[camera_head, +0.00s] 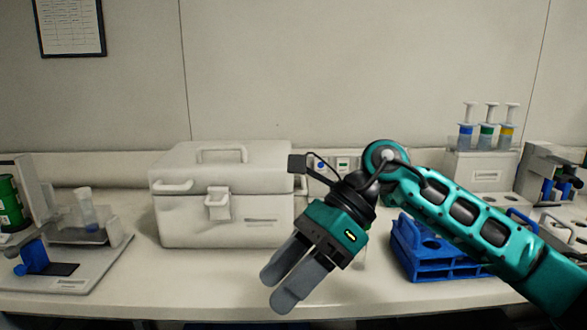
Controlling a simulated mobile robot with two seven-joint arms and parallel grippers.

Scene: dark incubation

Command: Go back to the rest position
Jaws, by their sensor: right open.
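My right gripper (286,283) hangs over the front of the bench, in front of the right side of a closed white box. Its two grey fingers point down and to the left, with nothing seen between them. The teal right arm comes in from the lower right and crosses in front of a blue rack. My left gripper is not in view.
The white box (185,215) has a shut latch and handles. The blue rack (425,262) stands right of the gripper. Syringes in a white holder (480,170) stand at the back right. A device on a grey plate (75,262) stands left. Bare bench lies front centre-left.

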